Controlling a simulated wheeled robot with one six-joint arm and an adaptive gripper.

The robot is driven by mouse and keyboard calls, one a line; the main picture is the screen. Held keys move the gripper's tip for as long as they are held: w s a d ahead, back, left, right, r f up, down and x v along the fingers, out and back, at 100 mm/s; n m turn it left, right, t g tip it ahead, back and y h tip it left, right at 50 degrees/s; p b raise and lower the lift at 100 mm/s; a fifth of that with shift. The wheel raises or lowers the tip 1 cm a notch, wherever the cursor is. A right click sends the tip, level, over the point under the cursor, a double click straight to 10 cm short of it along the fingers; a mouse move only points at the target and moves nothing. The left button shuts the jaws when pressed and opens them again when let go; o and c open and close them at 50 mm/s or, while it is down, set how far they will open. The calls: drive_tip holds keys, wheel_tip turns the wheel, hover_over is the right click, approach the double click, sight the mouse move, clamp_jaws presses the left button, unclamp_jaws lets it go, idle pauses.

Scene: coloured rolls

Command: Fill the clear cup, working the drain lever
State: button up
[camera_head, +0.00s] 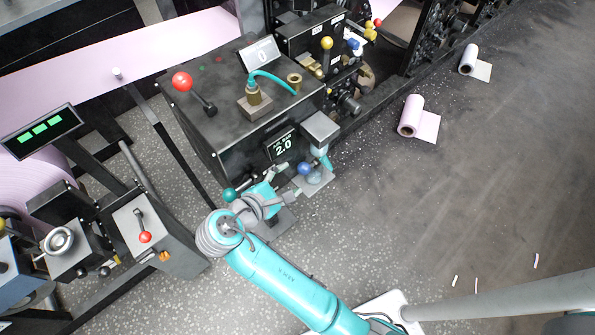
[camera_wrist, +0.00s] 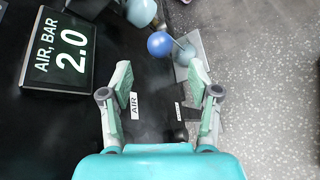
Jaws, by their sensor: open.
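A lever with a blue ball knob (camera_head: 305,168) sits at the lower front of the black machine; the ball also shows in the wrist view (camera_wrist: 159,44). A pale blue, see-through shape that looks like the clear cup (camera_wrist: 184,54) stands on a grey plate (camera_wrist: 194,70) beside the ball; I cannot tell whether it holds liquid. A pale blue rounded bowl (camera_wrist: 141,11) hangs above, partly cut off. My gripper (camera_wrist: 161,76) is open and empty. Its fingertips point toward the blue ball, apart from it, with the cup near the right fingertip.
A small dark knob (camera_wrist: 181,134) shows between my fingers. Speckled floor on the right is mostly free, with paper rolls (camera_head: 411,116).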

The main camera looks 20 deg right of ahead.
drive_tip(key=shift+v, duration=2.15)
idle(5.8)
